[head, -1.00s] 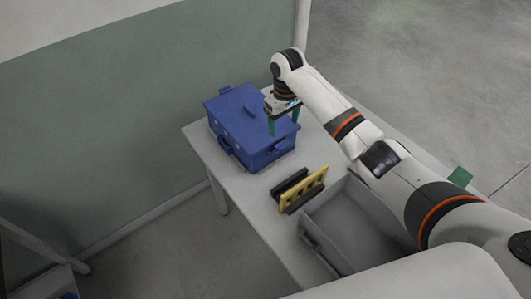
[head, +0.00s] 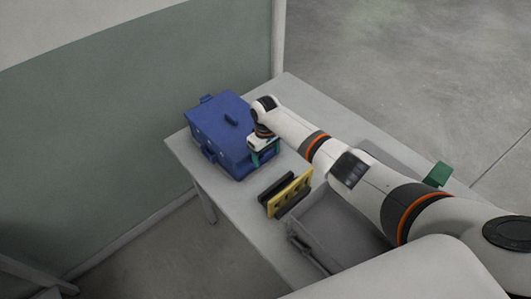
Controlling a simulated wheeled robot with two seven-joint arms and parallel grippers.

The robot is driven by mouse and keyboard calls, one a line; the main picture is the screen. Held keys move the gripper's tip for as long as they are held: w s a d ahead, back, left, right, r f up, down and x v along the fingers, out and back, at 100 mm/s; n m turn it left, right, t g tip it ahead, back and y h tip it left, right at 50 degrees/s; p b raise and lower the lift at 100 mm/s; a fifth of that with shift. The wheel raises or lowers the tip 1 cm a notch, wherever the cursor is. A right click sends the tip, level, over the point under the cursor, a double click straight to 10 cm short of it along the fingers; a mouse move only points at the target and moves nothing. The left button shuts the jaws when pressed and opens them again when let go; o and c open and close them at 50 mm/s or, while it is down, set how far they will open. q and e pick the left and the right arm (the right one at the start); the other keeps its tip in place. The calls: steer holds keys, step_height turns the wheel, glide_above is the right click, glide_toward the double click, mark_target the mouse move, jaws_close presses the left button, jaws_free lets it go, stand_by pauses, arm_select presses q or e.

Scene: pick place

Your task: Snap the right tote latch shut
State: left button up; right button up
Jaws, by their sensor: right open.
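The blue tote (head: 214,122) stands closed-lidded on the far part of the table, with a raised handle on its lid. One latch (head: 209,152) shows on its front-left side. The latch on its right side is hidden behind my right gripper (head: 262,158). That gripper has green fingers and points down beside the tote's right side, close to the wall. It is open, and I cannot tell whether it touches the latch. My left gripper is not in view.
A yellow piece in a black holder (head: 289,193) stands in front of the tote. A grey open bin (head: 337,232) is nearer, below my right arm. A green block (head: 438,175) shows behind the arm.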

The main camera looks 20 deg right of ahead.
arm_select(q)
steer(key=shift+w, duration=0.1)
arm_select(e)
steer(key=c, duration=0.9)
steer(key=shift+w+a+f+b, duration=0.1)
steer(key=shift+w+b, duration=0.1)
steer(key=shift+b, duration=0.5)
steer(key=shift+c, duration=0.2)
steer(key=shift+g+b, duration=0.5)
steer(key=shift+g, duration=0.1)
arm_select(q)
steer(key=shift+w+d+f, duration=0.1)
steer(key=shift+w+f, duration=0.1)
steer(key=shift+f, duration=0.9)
arm_select(e)
steer(key=shift+r, duration=0.25)
steer(key=o, duration=0.9)
steer(key=shift+o, duration=0.2)
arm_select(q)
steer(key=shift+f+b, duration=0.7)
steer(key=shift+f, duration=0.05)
arm_select(e)
step_height(320, 180, up, 12)
steer(key=w, duration=0.1)
steer(key=shift+w+a, duration=0.25)
